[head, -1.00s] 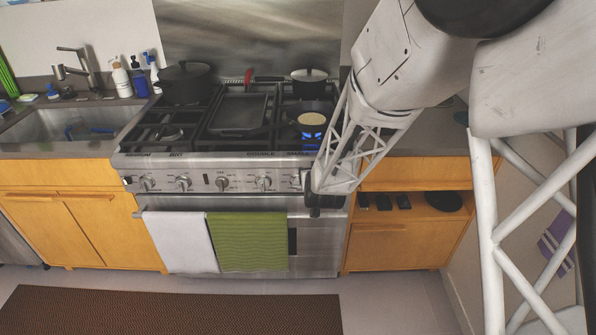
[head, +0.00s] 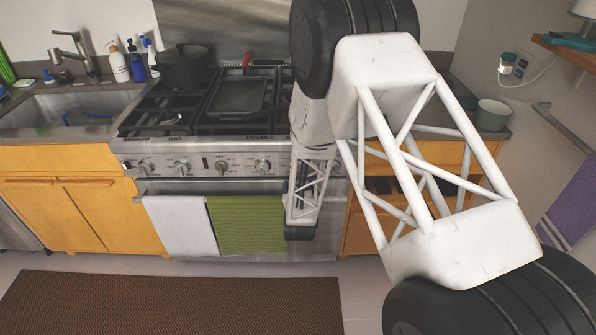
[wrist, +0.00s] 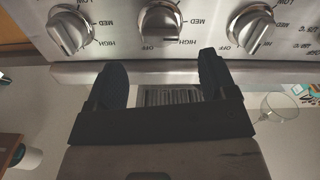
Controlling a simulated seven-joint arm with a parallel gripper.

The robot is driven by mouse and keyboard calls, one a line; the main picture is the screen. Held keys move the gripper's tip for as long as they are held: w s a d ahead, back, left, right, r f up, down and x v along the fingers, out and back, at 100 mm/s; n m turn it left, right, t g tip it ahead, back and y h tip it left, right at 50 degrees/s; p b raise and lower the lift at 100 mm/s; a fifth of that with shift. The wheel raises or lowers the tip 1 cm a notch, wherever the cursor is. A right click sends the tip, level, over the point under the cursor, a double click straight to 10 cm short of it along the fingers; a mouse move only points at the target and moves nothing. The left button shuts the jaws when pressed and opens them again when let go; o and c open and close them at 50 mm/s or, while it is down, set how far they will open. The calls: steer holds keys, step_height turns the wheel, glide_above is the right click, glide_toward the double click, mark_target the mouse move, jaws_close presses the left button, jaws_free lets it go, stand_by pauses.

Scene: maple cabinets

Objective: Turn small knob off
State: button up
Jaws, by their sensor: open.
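In the wrist view, three silver stove knobs show: a left knob (wrist: 70,30), a middle knob (wrist: 159,22) and a right knob (wrist: 250,27). OFF, MED and HIGH marks are around them. My gripper (wrist: 162,62) is open and empty, its two black fingers apart below the middle knob and not around it. In the head view, my arm covers the right end of the knob panel (head: 205,163), including the area under the SMALL label seen earlier. I cannot tell from the wrist view which knob is the small one. The gripper's fingertips are not clear in the head view.
A white towel (head: 180,228) and a green towel (head: 240,225) hang on the oven handle below the knobs. A griddle pan (head: 238,95) and a dark pot (head: 184,67) sit on the stove. A patterned mat (head: 170,302) lies on the floor.

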steer(key=shift+w, duration=0.1)
steer(key=shift+w, duration=3.85)
steer(key=c, duration=0.9)
